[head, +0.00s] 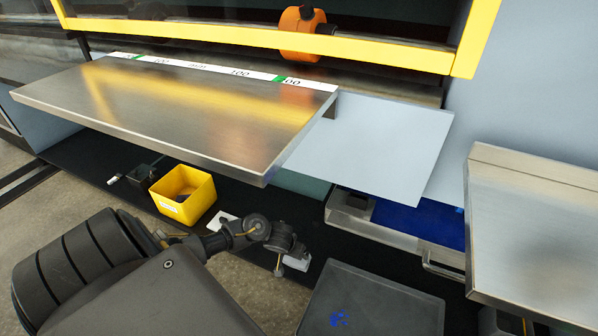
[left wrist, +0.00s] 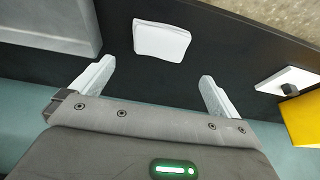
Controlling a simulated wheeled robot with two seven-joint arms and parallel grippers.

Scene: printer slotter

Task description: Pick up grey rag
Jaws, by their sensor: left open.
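The grey rag (left wrist: 161,40) shows in the left wrist view as a pale, folded rectangular cloth lying flat on a black surface. My left gripper (left wrist: 153,82) is open, with its two pale fingers spread apart and nothing between them. The rag lies beyond the fingertips, roughly centred between them and not touched by them. In the head view my left arm comes in from the lower left, and a pale patch beside its end (head: 298,262) looks like the rag, partly hidden. My right gripper is not in view.
A yellow bin (head: 200,197) stands left of the rag on the black surface, with a small white item (left wrist: 287,79) beside it. A dark grey box (head: 372,305) is close on the right. A metal table (head: 190,105) overhangs behind.

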